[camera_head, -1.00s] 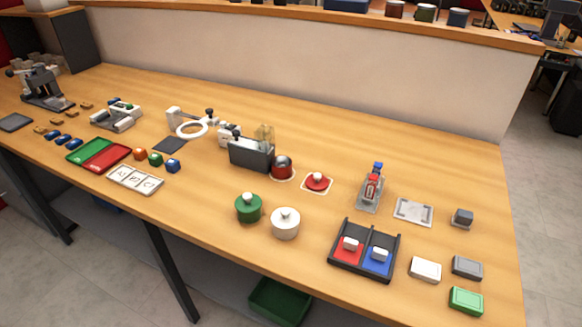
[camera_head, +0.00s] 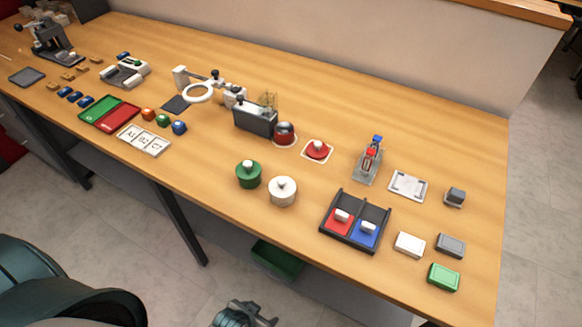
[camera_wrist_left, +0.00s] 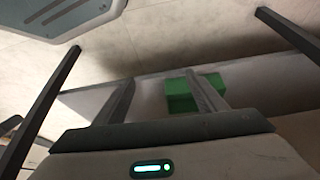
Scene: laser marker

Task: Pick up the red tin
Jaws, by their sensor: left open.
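The red tin (camera_head: 284,133) stands upright on a white-edged mat near the middle of the table, beside a dark grey block. Its top looks dark and has no knob. A red lid (camera_head: 318,150) with a pale knob lies on a separate mat just to its right. My left gripper (camera_head: 243,316) shows at the bottom edge of the head view, below the table's front edge and well away from the tin. In the left wrist view its two fingers (camera_wrist_left: 162,92) are apart with nothing held. My right gripper is not in view.
A green lidded tin (camera_head: 249,174) and a white lidded tin (camera_head: 283,191) stand in front of the red tin. A black two-part tray (camera_head: 355,220) lies to the right. A green bin (camera_head: 277,262) sits below the table.

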